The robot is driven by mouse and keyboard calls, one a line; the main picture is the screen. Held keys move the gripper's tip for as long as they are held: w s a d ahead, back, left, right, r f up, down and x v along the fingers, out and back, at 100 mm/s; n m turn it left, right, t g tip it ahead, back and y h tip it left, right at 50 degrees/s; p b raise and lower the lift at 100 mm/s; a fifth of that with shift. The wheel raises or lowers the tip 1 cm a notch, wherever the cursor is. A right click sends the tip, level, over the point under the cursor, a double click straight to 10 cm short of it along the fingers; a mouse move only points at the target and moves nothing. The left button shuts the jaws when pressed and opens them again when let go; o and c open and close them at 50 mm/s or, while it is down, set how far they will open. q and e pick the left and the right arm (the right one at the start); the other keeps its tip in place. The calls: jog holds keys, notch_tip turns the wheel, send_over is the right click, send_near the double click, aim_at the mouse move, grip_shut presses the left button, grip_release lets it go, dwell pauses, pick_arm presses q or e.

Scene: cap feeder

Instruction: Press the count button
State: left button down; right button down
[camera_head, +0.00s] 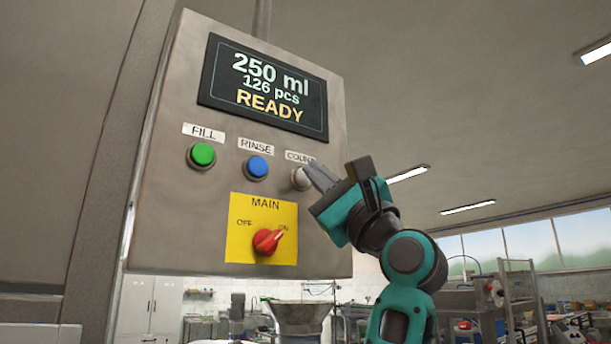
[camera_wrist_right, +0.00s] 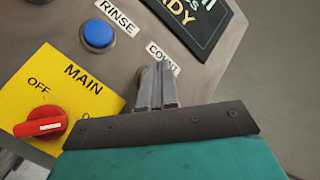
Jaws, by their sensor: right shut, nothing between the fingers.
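The count button (camera_head: 300,179) is a whitish round button under the "COUNT" label (camera_head: 300,157), at the right end of the button row on a grey control panel. My right gripper (camera_head: 313,170) is shut and empty, with its fingertips at the count button and partly covering it in the head view. In the right wrist view the shut fingers (camera_wrist_right: 157,80) point at the spot just below the "COUNT" label and hide the button there. I cannot tell whether the tips touch it. My left gripper is not in view.
Left of it are the blue rinse button (camera_head: 256,167) and green fill button (camera_head: 202,155). The screen (camera_head: 264,88) reads "250 ml, 126 pcs, READY".

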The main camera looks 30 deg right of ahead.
jog(key=shift+w, duration=0.45)
dwell(0.9)
jog(key=shift+s, duration=0.85)
jog(key=shift+s, duration=0.1)
jog(key=shift+s+d+b, duration=0.15)
jog(key=shift+s+b, duration=0.05)
jog(key=shift+s, duration=1)
jog(key=shift+s+d+b, duration=0.1)
jog(key=shift+s+b, duration=0.1)
jog(key=shift+s, duration=1)
jog(key=shift+f, duration=0.1)
